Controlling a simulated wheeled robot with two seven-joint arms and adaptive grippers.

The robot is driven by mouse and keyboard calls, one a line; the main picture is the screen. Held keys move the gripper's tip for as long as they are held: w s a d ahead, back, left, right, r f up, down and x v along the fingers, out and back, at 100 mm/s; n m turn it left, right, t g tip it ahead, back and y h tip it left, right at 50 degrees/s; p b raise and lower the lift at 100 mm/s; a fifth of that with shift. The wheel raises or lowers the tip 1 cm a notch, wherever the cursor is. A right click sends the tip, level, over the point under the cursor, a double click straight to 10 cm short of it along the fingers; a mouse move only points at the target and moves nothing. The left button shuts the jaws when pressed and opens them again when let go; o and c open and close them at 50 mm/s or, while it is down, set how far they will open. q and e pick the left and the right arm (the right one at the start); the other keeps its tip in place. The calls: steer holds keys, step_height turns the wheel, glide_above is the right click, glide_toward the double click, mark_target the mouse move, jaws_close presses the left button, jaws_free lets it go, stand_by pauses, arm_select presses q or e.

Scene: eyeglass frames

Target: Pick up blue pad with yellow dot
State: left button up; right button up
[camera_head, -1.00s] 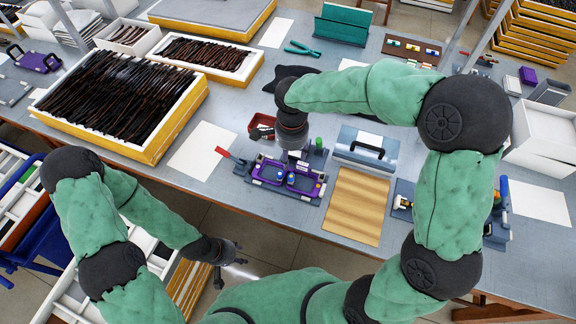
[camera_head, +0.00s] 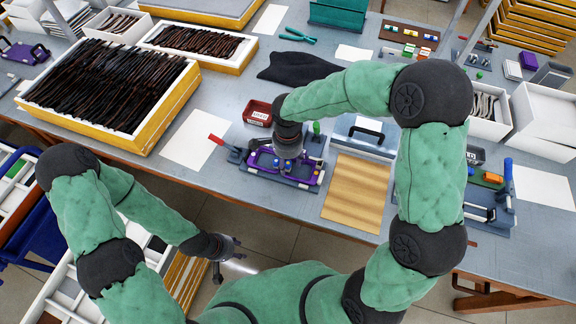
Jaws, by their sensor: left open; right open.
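A purple fixture (camera_head: 262,171) on a grey base sits near the front edge of the table. Small blue pieces (camera_head: 287,174) show inside it; I cannot make out a yellow dot on them. My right gripper (camera_head: 288,156) points down right over this fixture, open, its fingertips partly hidden against it. I cannot tell whether it touches anything. My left gripper (camera_head: 228,265) is open and empty, low in front of the table, away from the fixture.
A black cloth (camera_head: 300,68) lies behind.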

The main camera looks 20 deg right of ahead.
steer(key=shift+r, duration=0.1)
steer(key=c, duration=0.9)
steer(key=shift+c, duration=0.2)
